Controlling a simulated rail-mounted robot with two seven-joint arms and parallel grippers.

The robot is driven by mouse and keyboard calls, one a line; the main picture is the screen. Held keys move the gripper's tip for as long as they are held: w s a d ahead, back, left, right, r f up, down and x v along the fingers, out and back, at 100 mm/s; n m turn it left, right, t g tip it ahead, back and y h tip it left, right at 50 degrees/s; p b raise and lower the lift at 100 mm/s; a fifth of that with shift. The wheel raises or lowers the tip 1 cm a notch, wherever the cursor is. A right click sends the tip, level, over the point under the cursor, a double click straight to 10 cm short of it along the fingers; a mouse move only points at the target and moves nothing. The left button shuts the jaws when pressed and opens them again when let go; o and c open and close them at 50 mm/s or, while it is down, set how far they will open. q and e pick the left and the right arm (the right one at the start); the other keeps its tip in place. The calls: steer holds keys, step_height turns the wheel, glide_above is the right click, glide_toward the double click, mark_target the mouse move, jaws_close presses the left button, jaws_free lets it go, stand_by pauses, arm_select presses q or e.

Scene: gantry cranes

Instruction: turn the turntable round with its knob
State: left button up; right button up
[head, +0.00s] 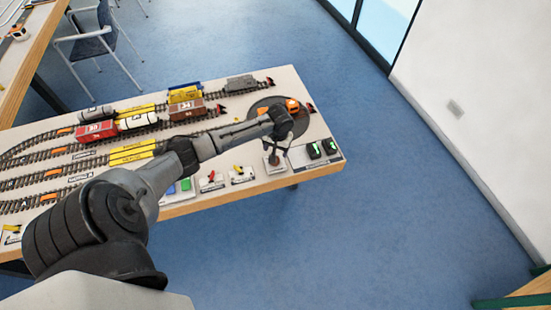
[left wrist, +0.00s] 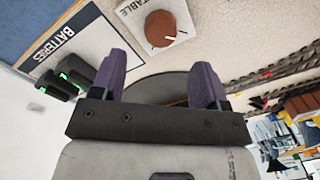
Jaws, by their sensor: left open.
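The turntable (head: 256,108) is a dark round disc at the right end of the model railway table, with an orange vehicle (head: 292,105) on it. Its dark rim (left wrist: 150,88) shows behind my fingers in the left wrist view. The knob (left wrist: 160,28) is round and brown, on a white plate (left wrist: 182,12) whose lettering ends in "TABLE". My left gripper (head: 277,148) is over the table beside the turntable. In the left wrist view the gripper (left wrist: 163,75) has its two purple fingers apart with nothing between them, and the knob lies beyond their tips. My right gripper is out of view.
Dark batteries with green marks (head: 322,149) stand on a panel at the table's right corner. Tracks with several wagons (head: 95,131) fill the left and middle. Small levers (head: 212,181) line the front edge. The blue floor (head: 400,220) to the right is clear.

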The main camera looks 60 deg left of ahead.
arm_select(q)
steer(key=shift+s+a+f+b, duration=0.1)
steer(key=shift+f+b, duration=0.2)
steer(key=shift+f, duration=1.25)
steer(key=shift+s+a+f+b, duration=0.1)
steer(key=shift+f+b, duration=0.2)
steer(key=shift+f, duration=1.25)
steer(key=shift+c, duration=0.3)
